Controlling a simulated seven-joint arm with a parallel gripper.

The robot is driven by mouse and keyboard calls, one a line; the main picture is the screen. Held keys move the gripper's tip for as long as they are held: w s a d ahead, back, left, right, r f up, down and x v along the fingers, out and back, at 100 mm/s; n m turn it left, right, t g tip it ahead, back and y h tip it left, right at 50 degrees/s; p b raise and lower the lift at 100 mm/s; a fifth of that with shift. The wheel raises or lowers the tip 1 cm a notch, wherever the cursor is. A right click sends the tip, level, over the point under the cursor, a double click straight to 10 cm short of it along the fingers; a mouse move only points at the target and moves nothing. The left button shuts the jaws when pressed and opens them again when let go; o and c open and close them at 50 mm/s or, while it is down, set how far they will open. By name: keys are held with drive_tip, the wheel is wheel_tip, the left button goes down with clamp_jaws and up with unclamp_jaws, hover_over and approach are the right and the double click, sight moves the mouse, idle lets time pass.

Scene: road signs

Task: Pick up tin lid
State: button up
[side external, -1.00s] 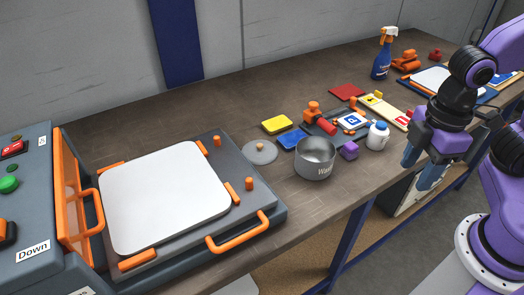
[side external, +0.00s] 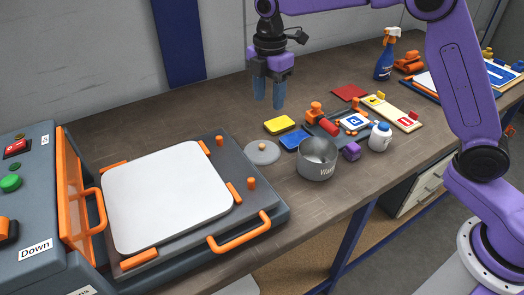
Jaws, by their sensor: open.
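A yellow block (side external: 280,124) and a blue block (side external: 295,140) lie close behind the lid. The press with a white plate (side external: 165,195) is to its left. The table's back left is clear.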

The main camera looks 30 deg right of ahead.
drive_tip(key=n, duration=0.1)
hover_over(262, 145)
drive_tip(key=f, duration=0.1)
wheel_tip(262, 145, down, 18)
drive_tip(key=shift+r, duration=0.2)
idle(0.4)
clamp_jaws()
